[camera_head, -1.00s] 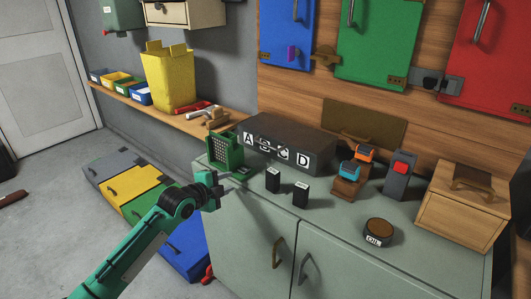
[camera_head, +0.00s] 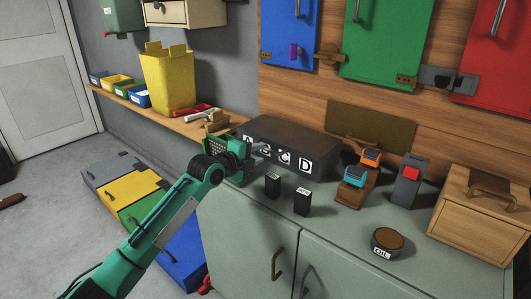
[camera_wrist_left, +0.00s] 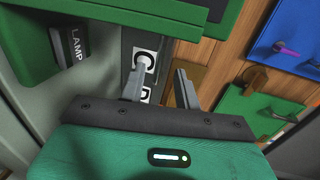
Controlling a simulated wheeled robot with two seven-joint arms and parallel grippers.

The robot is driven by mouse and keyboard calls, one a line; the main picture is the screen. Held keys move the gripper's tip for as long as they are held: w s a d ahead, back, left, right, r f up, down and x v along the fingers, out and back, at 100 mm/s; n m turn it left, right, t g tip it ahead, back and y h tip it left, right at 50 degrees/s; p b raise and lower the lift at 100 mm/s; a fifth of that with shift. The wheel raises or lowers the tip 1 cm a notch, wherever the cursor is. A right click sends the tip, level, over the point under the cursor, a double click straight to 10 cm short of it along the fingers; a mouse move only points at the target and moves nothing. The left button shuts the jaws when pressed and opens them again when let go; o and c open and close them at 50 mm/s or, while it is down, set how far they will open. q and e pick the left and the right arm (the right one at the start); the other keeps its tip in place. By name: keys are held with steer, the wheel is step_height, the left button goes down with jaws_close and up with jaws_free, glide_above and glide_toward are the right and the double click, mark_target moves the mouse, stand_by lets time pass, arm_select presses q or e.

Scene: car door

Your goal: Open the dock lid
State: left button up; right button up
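The dock seems to be the long dark box (camera_head: 300,135) on the grey-green cabinet, with white letter labels on its front. Its top is flat and looks closed. My left gripper (camera_head: 260,151) is at the left part of its front and hides some of the labels. In the left wrist view the two fingers (camera_wrist_left: 160,88) are apart with nothing held between them. The C label (camera_wrist_left: 143,62) shows behind them, with part of another label below. I cannot tell whether a finger touches the box. My right gripper is not in view.
A green holder (camera_head: 234,174) stands close by my left gripper. Two small black blocks (camera_head: 288,194) stand in front of the box. Orange and blue tools (camera_head: 358,177), a grey block with a red button (camera_head: 409,180) and an oil tin (camera_head: 387,242) are to the right.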

mark_target(268, 150)
arm_select(q)
steer(key=shift+x, duration=2.15)
jaws_close()
